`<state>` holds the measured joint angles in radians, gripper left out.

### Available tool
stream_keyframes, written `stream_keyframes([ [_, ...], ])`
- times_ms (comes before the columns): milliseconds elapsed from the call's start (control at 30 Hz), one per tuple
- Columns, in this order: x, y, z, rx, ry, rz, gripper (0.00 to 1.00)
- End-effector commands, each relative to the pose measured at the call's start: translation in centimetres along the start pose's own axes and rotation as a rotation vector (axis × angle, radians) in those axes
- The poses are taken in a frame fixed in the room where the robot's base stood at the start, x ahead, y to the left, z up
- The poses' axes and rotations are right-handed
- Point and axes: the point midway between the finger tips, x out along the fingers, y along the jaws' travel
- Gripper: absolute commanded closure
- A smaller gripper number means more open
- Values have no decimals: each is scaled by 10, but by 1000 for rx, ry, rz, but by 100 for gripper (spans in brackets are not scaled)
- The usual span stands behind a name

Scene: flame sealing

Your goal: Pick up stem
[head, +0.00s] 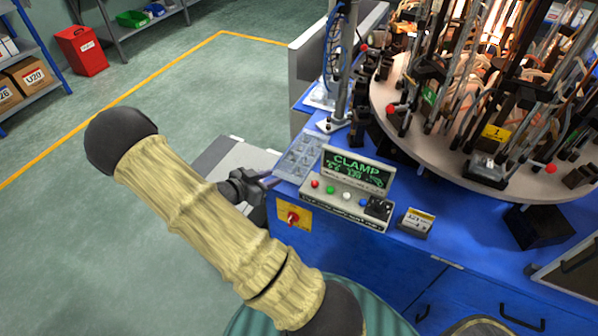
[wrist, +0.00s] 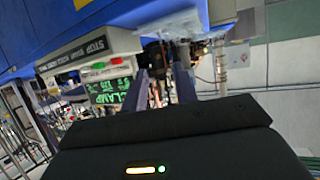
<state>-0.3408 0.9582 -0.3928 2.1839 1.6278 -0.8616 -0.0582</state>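I cannot make out a stem for certain in either view. A grey, clear-looking tray with compartments (head: 300,155) lies at the left corner of the blue bench. What it holds is too small to tell. My gripper (head: 266,181) is just left of the tray and the bench edge, partly hidden behind my arm. In the wrist view my gripper (wrist: 163,82) shows two dark fingers standing apart, with nothing seen between them. A pale, see-through piece (wrist: 172,24) shows beyond the fingers; I cannot tell if it is the tray.
The control box with the green CLAMP display (head: 355,172) stands right of the tray, also in the wrist view (wrist: 110,88). A red switch (head: 292,217) sits on the bench front. A round turntable (head: 440,150) crowded with rods and burners fills the right. Open floor lies left.

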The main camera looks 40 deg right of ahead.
Motion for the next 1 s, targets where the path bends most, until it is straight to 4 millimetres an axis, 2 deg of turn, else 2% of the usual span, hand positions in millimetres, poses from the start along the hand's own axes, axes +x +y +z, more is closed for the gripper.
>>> stream_keyframes([
  [200, 40, 1, -1, -1, 2, 4, 72],
  [433, 76, 0, -1, 0, 0, 2, 72],
  [533, 82, 0, -1, 1, 0, 0, 72],
  [867, 84, 0, -1, 0, 0, 0, 72],
  [1000, 96, 0, -4, 0, 1, 3, 72],
])
